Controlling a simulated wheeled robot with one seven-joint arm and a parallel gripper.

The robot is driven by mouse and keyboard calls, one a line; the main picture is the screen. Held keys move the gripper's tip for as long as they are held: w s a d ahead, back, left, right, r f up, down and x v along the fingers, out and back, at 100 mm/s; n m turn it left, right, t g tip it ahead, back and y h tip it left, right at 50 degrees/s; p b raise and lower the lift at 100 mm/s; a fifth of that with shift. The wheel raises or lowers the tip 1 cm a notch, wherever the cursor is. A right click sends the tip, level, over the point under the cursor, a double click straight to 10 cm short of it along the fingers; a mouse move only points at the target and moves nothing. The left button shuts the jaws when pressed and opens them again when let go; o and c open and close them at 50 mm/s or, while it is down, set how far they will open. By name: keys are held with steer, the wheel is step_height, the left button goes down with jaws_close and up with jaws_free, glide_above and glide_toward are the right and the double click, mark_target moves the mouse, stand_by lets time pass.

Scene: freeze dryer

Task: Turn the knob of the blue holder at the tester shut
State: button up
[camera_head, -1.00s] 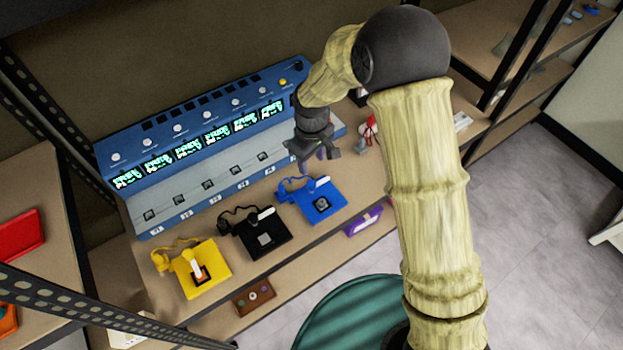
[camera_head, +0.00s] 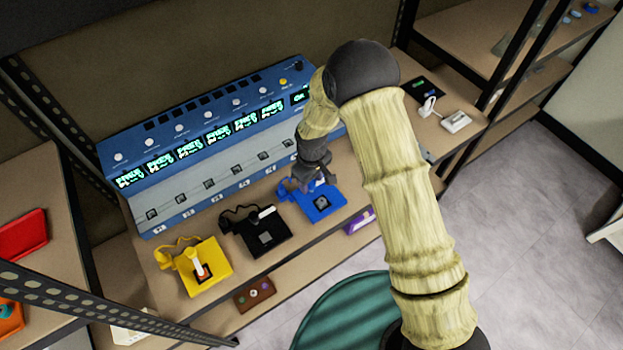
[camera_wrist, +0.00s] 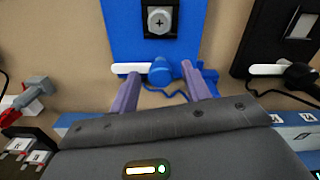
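The blue holder (camera_head: 328,208) lies flat on the shelf in front of the tester (camera_head: 210,140), rightmost of the three holders. My gripper (camera_head: 309,184) is over its back edge and hides part of it, including the knob, in the head view. In the wrist view the blue holder (camera_wrist: 122,30) is at top centre, with a metal piece in a dark square. Its round blue knob (camera_wrist: 161,71) has a white bar pointing left. My gripper (camera_wrist: 160,75) is open, its two purple fingers on either side of the knob. I cannot tell whether they touch it.
A black holder (camera_head: 275,239) and a yellow holder (camera_head: 220,269) lie to the left. A purple object (camera_head: 360,220) is near the shelf's front edge. A white device (camera_head: 455,121) stands at the right. In the wrist view, a grey-and-red object (camera_wrist: 30,95) is at the left.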

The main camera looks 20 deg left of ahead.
steer(key=c, duration=0.9)
steer(key=shift+c, duration=0.2)
steer(key=shift+m, duration=0.3)
steer(key=m+b, duration=0.1)
steer(key=m, duration=0.3)
steer(key=m+b, duration=0.1)
steer(key=m, duration=0.3)
steer(key=shift+m, duration=0.3)
steer(key=m, duration=0.4)
steer(key=shift+a+r+m, duration=0.1)
steer(key=shift+m, duration=0.2)
steer(key=m+p, duration=0.1)
steer(key=m, duration=0.3)
